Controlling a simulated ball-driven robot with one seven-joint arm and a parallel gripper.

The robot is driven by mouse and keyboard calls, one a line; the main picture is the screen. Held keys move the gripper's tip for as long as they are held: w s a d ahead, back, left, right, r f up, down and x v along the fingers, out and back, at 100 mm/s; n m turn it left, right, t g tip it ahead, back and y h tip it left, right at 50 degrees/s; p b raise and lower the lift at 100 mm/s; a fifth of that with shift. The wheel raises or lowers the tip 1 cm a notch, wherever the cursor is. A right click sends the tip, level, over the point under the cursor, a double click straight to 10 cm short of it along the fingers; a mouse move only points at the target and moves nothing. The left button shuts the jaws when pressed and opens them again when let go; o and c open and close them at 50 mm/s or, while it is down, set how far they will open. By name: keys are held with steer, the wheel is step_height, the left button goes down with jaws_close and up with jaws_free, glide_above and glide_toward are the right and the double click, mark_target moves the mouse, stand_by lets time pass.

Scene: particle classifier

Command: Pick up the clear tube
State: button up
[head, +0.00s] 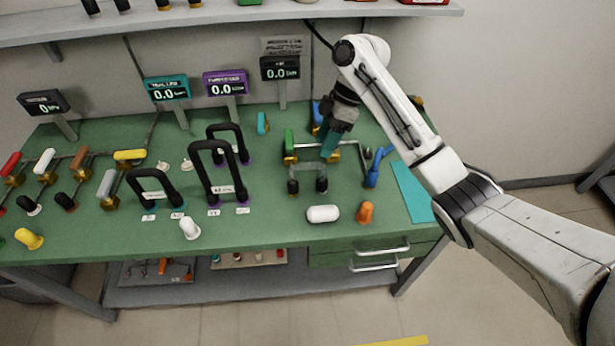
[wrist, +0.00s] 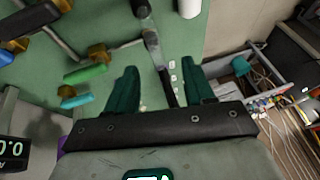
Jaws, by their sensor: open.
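Two black arched tubes with pale labels stand upright on the green bench: a larger one (head: 203,170) and a smaller one (head: 152,190). Another black arch (head: 225,130) stands behind them. My gripper (head: 331,150) is at the brass-jointed pipework, right of the arches, pointing down. In the wrist view my gripper (wrist: 160,72) is open, its teal fingers apart. A narrow dark and grey tube (wrist: 153,48) shows beyond and between the fingers; I cannot tell whether they surround it. No held object shows.
The pipework has a green handle (head: 289,143) and a blue handle (head: 373,175). A white capsule (head: 323,213) and an orange plug (head: 366,212) lie near the front edge. Small displays (head: 280,68) line the back. A teal mat (head: 412,192) lies at right.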

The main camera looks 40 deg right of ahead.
mark_target(310, 163)
steer(key=x, duration=0.3)
steer(key=shift+f, duration=0.15)
steer(key=shift+w+p+x, duration=0.15)
steer(key=shift+p+x, duration=0.1)
steer(key=shift+x, duration=0.7)
steer(key=shift+w+p+x, duration=0.2)
steer(key=shift+p+x, duration=0.1)
steer(key=shift+x, duration=0.6)
steer(key=shift+w+p+x, duration=0.15)
steer(key=shift+p+x, duration=0.1)
steer(key=shift+x, duration=0.7)
steer(key=shift+a, duration=0.1)
jaws_close()
